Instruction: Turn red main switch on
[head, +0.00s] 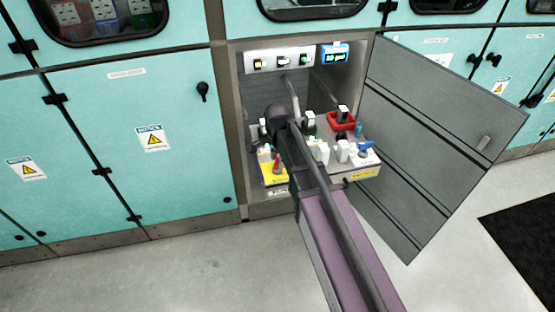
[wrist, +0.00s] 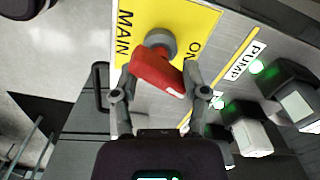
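The red main switch (wrist: 158,72) has a red handle on a grey round hub, on a yellow plate (wrist: 204,18) lettered MAIN and ON. In the wrist view its handle slants down and to the right, with its free end close to my right finger. My gripper (wrist: 156,68) is open, with one finger on each side of the handle. The left finger is apart from it; I cannot tell whether the right one touches. In the head view the red switch (head: 277,161) shows small at the panel's front left, partly beside my arm, and my gripper is hard to make out.
The panel sits in an open cabinet with its grey door (head: 440,115) swung right. Beside the main switch are a PUMP label (wrist: 245,62) and switch modules with green lights (wrist: 250,132). A red tray (head: 341,121) and a lit blue display (head: 335,54) are further back.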

